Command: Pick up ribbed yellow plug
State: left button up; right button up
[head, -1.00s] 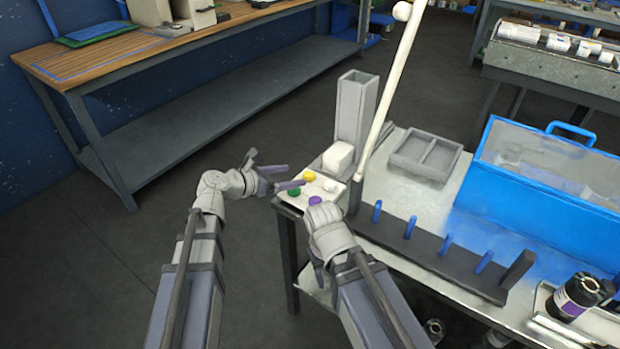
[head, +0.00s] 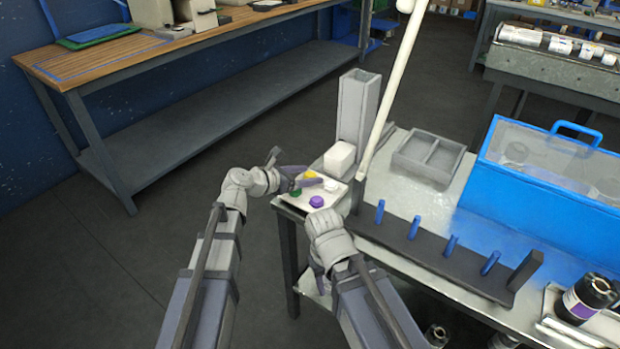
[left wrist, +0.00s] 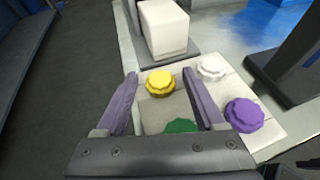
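The ribbed yellow plug (left wrist: 160,82) sits on a white tray (left wrist: 263,142); in the head view it (head: 311,174) is partly covered by a finger of my left gripper. My left gripper (left wrist: 165,88) is open and empty, its purple-grey fingers on either side of the yellow plug, with a gap to each. A green plug (left wrist: 180,126) lies closer to the palm, partly hidden by it. My right gripper (head: 316,264) hangs by the table's near edge, mostly hidden behind its own wrist; its opening does not show.
A purple plug (left wrist: 244,115) and a white plug (left wrist: 212,67) share the tray. A white block (left wrist: 164,28) stands just beyond it. A grey upright channel (head: 357,108), a slanted white pole (head: 392,90) and a dark rack with blue pegs (head: 430,255) stand close by.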

aim_at(306, 176)
pick_arm(q)
grip_shut()
dwell(0.3)
notch_tip(306, 176, up, 10)
jog(key=p, duration=1)
jog(key=shift+r, duration=0.15)
